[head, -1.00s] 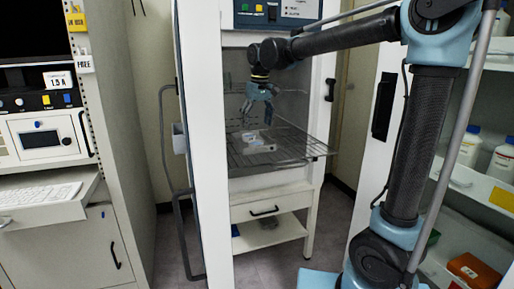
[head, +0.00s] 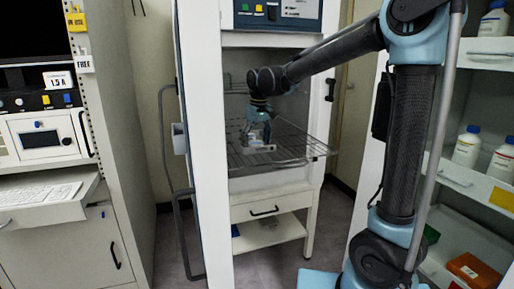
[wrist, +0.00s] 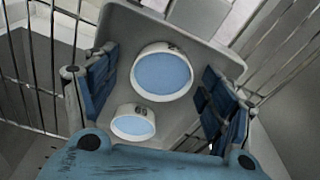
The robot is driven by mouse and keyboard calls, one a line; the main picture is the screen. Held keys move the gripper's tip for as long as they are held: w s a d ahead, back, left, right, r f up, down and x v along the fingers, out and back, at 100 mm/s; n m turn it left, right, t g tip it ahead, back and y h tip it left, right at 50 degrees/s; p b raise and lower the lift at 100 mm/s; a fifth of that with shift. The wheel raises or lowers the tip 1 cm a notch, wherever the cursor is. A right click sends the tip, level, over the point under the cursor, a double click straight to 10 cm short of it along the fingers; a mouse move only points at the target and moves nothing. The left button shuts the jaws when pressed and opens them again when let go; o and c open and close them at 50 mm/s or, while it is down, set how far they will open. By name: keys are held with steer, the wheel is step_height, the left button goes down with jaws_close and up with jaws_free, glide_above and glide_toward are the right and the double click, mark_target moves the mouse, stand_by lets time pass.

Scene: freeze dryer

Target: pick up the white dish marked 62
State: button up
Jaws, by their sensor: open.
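In the wrist view two round white dishes with pale blue insides sit in a grey tray (wrist: 195,50). The larger dish (wrist: 135,78) lies between the fingers of my gripper (wrist: 158,70). The smaller dish (wrist: 115,122) is nearer my palm, with dark marks on its rim that I cannot read surely. I cannot tell from the marks which dish is 62. My gripper is open, its two blue fingers on either side of the larger dish, pointing down over the tray. In the head view my gripper (head: 257,128) hides most of the tray (head: 262,149).
The tray rests on a wire rack (head: 305,150) inside the open freeze dryer. The cabinet's white side post (head: 200,150) stands to the left. A drawer (head: 265,208) is below. Shelves with bottles (head: 467,147) are at the right.

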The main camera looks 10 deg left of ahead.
steer(key=c, duration=1.1)
steer(key=shift+r, duration=0.15)
steer(key=shift+c, duration=0.2)
